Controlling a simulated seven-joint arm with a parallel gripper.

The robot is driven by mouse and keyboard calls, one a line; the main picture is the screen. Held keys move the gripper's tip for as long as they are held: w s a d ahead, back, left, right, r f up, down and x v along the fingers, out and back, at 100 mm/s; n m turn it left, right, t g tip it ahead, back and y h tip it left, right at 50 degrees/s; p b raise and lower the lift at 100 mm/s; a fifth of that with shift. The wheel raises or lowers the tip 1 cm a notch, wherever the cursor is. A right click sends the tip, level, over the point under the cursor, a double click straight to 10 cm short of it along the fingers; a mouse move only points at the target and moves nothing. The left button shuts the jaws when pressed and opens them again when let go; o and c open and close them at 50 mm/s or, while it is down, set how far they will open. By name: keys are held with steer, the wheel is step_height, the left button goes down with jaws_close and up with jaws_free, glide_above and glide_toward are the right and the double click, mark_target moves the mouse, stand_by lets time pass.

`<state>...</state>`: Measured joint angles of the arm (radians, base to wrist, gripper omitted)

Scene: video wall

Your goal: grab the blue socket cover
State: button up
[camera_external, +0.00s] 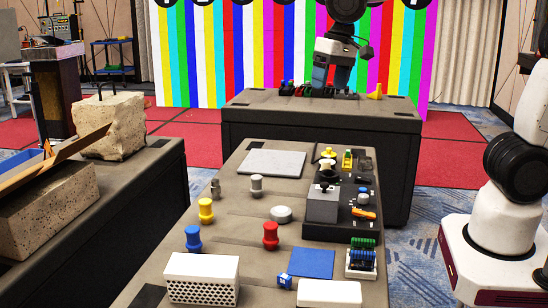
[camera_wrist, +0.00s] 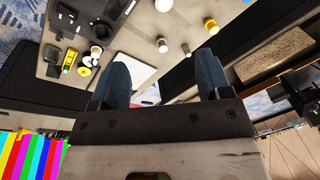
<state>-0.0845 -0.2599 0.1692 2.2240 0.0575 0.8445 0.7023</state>
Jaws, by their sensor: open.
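A blue knob-shaped piece (camera_external: 193,238) stands upright at the front left of the long table, behind the white perforated box. It looks like the blue socket cover, but I cannot be sure. A small blue cube-like piece (camera_external: 284,281) lies nearer the front. I cannot make out the blue knob-shaped piece in the wrist view.
Yellow (camera_external: 206,210), red (camera_external: 270,235) and grey (camera_external: 257,185) pieces stand near the blue one. A dark control panel (camera_external: 314,231) lies to the right. The white perforated box (camera_external: 202,280) and a blue flat square (camera_external: 311,263) are at the front. Stone blocks (camera_external: 108,126) stand left.

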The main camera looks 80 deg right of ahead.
steer(key=w+a+f+m, duration=0.2)
steer(key=w, duration=0.3)
steer(key=w+a+f+m, duration=0.1)
steer(key=w+a+f, duration=0.15)
steer(key=w, duration=0.25)
steer(key=m+g, duration=0.2)
steer(key=m, duration=0.8)
glide_above(192, 229)
steer(key=d, duration=0.1)
steer(key=shift+y, duration=0.4)
step_height(192, 229, down, 23)
steer(key=shift+w+r, duration=0.1)
steer(key=shift+r, duration=0.05)
steer(key=shift+w+a+f, duration=0.1)
steer(key=shift+w+f, duration=0.05)
steer(key=shift+f, duration=0.2)
steer(key=shift+a+f, duration=0.15)
steer(key=shift+f, duration=1.1)
steer(key=shift+f, duration=0.1)
steer(key=shift+s+a+f, duration=0.15)
steer(key=shift+a+f, duration=0.05)
steer(key=shift+f, duration=1.05)
steer(key=shift+s+a+f, duration=0.1)
steer(key=shift+a+f, duration=0.05)
steer(key=shift+f, duration=1.1)
